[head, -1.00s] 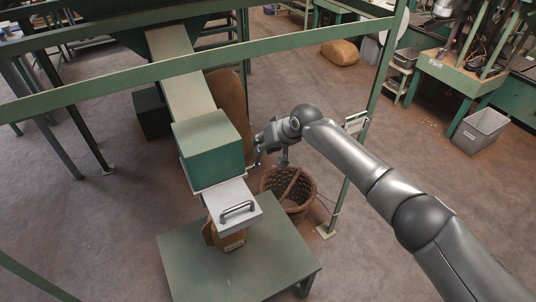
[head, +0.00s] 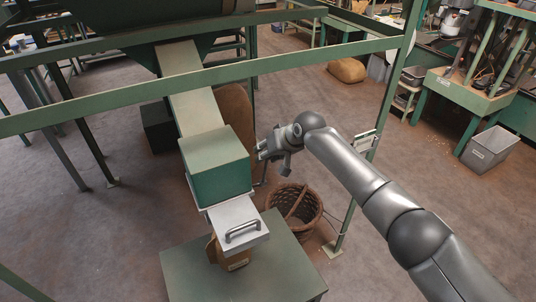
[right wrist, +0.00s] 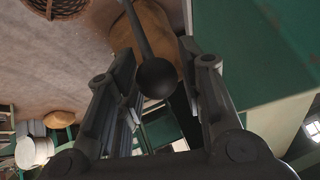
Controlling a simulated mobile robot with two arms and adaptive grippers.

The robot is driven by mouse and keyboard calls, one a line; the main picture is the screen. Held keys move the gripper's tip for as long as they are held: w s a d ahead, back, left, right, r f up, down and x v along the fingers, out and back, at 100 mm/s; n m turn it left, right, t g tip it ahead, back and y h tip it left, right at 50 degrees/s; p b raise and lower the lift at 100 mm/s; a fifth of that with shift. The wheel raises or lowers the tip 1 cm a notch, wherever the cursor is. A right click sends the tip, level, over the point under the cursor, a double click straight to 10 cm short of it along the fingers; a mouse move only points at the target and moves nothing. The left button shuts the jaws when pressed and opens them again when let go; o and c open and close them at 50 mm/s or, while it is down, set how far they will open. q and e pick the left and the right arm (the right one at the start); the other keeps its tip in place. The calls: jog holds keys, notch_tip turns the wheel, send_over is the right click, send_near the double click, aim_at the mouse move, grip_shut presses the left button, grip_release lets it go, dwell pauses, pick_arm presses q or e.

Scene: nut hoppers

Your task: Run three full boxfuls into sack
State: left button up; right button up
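The green box (head: 218,170) sits at the lower end of the sloping chute (head: 190,90). Below it a pale metal slide plate (head: 238,226) with a bar handle sticks out. A brown sack (head: 234,262) shows partly beneath the plate; its mouth is hidden. My right gripper (head: 264,152) is just right of the box. In the right wrist view, a dark lever with a ball knob (right wrist: 157,77) shows between the two spread fingers of my right gripper (right wrist: 155,80); I see no clear contact. My left gripper is out of view.
A green table (head: 185,280) stands under the plate. A wicker basket (head: 312,215) is on the floor to its right. A green frame bar (head: 110,113) crosses in front of the chute, and a post (head: 372,150) stands on the right. A grey bin (head: 489,150) is further right.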

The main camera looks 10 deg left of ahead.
jog(key=shift+o, duration=0.9)
jog(key=shift+f, duration=0.15)
jog(key=shift+d, duration=0.1)
jog(key=v, duration=1.2)
dwell(0.3)
